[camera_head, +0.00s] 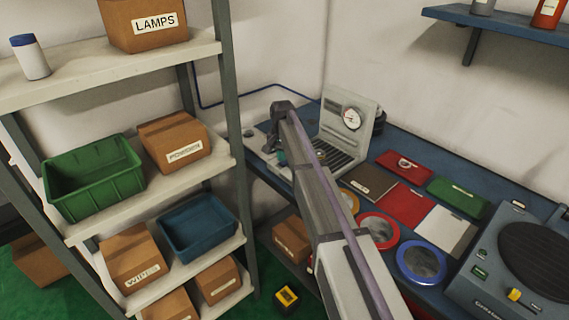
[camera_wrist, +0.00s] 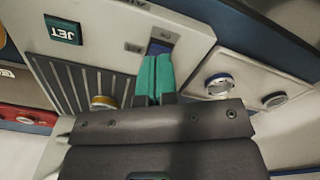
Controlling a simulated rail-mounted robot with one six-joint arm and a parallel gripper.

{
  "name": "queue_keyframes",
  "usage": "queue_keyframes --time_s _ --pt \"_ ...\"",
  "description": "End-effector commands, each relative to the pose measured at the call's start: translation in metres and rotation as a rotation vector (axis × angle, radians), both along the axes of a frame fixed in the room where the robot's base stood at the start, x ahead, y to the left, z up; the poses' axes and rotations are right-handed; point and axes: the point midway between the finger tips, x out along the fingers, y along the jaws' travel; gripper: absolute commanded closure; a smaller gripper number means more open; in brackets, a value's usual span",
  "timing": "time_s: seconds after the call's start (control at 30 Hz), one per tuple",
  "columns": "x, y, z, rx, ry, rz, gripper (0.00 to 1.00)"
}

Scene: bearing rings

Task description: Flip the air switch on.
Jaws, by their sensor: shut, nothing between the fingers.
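The air switch (camera_wrist: 159,47) is a small blue rocker on the pale panel of the bench machine (camera_head: 335,132), near partly cut-off lettering in the wrist view. My gripper (camera_wrist: 155,62) has teal fingers that are shut together and empty. Their tips are right at the near edge of the switch; I cannot tell whether they touch it. Which way the switch is tilted is unclear, as the fingers partly cover it. In the head view my arm hides the switch and most of my gripper.
A JET label (camera_wrist: 64,30) and a grooved plate (camera_wrist: 90,85) lie left of the fingers, a round dial (camera_wrist: 220,84) right. Coloured mats and rings, such as a red ring (camera_head: 379,230), cover the blue bench. A shelf with boxes and bins (camera_head: 92,178) stands left.

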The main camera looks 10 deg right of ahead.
Motion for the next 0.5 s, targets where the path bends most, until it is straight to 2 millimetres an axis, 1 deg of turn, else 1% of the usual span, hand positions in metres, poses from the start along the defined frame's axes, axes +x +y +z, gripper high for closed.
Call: queue_keyframes --time_s 0.5 --pt "0.0 0.0 -0.0087 0.0 0.0 0.0 1.0"
